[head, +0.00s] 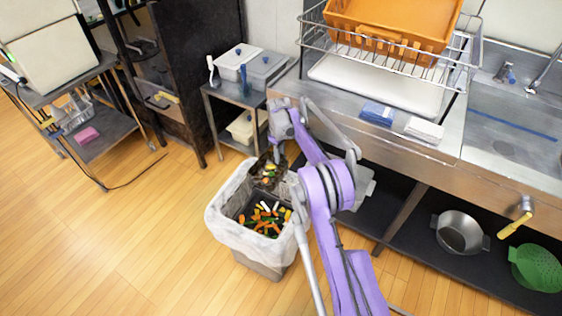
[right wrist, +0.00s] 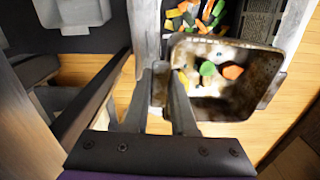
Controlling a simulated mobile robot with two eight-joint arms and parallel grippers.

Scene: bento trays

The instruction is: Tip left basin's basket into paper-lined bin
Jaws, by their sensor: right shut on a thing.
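My right gripper (head: 279,150) reaches over the far edge of the white-lined bin (head: 222,222) and is shut on the small dark, brown-stained basket (head: 262,164). The right wrist view shows its fingers (right wrist: 168,88) pinching the left wall of the basket (right wrist: 228,104). The basket is tilted, with a few green, orange and yellow pieces (right wrist: 207,69) still inside. Many orange, green, yellow and white pieces (head: 265,217) lie in the bin; some also show in the right wrist view (right wrist: 193,14). My left gripper is not in view.
The sink counter (head: 460,140) runs along the right, with a wire rack holding an orange tub (head: 395,22). A small metal side table (head: 235,97) stands behind the bin. A pot (head: 461,232) and green colander (head: 538,265) sit on the lower shelf. Floor left of the bin is clear.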

